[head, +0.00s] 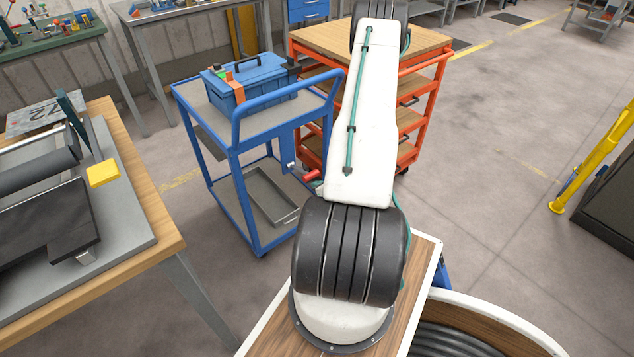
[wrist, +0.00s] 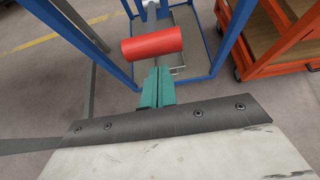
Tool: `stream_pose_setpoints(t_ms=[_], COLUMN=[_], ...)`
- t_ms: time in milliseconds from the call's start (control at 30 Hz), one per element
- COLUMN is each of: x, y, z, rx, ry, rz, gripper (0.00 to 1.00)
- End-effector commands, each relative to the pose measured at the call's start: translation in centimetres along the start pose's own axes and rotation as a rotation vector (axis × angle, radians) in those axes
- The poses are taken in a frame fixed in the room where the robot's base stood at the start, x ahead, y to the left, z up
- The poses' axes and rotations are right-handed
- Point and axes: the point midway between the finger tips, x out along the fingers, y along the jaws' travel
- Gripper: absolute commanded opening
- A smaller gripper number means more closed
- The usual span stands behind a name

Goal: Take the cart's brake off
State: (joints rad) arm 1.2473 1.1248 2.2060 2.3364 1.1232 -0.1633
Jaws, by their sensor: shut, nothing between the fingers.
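The blue cart (head: 237,140) stands left of my arm in the head view. A red brake handle (head: 312,175) sticks out from its right side, low under the top shelf. In the wrist view the red handle (wrist: 152,43) is a thick cylinder lying across the picture, just beyond my fingertips. My gripper (wrist: 157,72) is shut, with its teal fingers together and nothing held. The tips point at the handle; I cannot tell whether they touch it. In the head view my gripper is hidden behind my arm.
A blue toolbox (head: 250,84) sits on the cart's top shelf and a grey tray (head: 271,196) on its lower shelf. An orange cart (head: 433,100) stands close behind. A wooden workbench (head: 160,222) is at the left. The floor at the right is mostly clear.

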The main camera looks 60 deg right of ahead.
Motion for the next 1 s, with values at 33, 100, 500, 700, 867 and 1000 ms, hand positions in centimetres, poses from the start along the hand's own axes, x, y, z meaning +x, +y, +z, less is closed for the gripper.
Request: stream_pose_setpoints(t_ms=[33, 100, 500, 700, 867, 1000], x=[0.1, 0.1, -6.9, -8.9, -9.3, -9.3], y=[0.1, 0.2, 0.3, 0.4, 0.5, 0.5], z=[-1.0, -2.2, 0.7, 1.4, 1.6, 1.5], rx=[0.006, 0.011, 0.01, 0.011, 0.01, 0.011], ry=[0.007, 0.015, 0.016, 0.018, 0.018, 0.018], rz=[0.0, 0.0, -0.002, 0.0, 0.002, 0.002], gripper=[0.0, 0.0, 0.0, 0.0, 0.0, 0.0])
